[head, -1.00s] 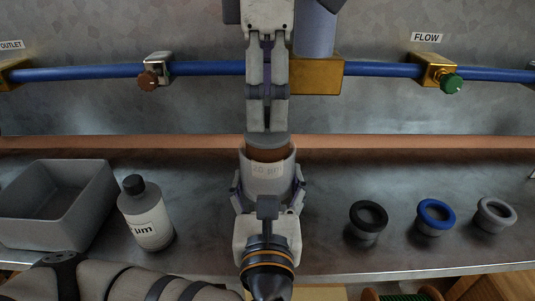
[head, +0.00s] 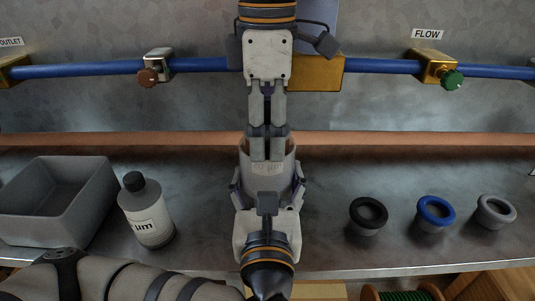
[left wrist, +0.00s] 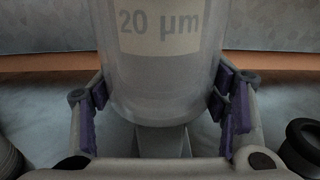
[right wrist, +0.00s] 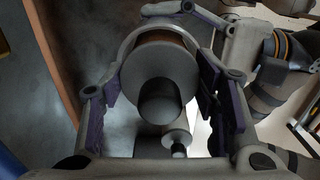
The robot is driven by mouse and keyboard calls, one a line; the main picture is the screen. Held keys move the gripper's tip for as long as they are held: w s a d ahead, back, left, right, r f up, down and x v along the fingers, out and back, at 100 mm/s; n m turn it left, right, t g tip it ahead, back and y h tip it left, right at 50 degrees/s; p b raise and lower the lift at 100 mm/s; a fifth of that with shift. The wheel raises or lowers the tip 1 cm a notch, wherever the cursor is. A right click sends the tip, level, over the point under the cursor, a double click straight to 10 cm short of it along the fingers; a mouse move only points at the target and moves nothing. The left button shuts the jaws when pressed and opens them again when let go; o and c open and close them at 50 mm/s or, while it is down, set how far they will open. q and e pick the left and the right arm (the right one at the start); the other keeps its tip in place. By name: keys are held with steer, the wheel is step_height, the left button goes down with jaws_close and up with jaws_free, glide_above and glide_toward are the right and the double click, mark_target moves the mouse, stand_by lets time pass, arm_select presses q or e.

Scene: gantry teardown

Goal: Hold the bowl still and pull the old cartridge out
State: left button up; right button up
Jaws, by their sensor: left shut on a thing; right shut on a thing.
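The clear grey bowl (head: 284,178) stands upright at the middle of the bench, with a "20 µm" label that reads plainly in the left wrist view (left wrist: 160,28). My left gripper (head: 267,195) is shut around its lower part from the near side. My right gripper (head: 267,155) comes down from above, its fingers over the bowl's mouth, and is shut on the old cartridge. In the right wrist view the cartridge (right wrist: 150,72) shows as a grey round end with a knob, inside the bowl's rim. In the head view the fingers hide most of the cartridge.
A grey bin (head: 85,205) and a white bottle (head: 148,215) stand left. A black-ringed cup (head: 368,215), a blue-ringed cup (head: 435,214) and a grey cup (head: 494,211) stand right. A blue pipe (head: 385,67) with valves runs along the wall behind my right gripper.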

steer(key=shift+r, duration=0.1)
steer(key=shift+r, duration=3.65)
arm_select(q)
steer(key=o, duration=1.4)
steer(key=shift+s, duration=0.1)
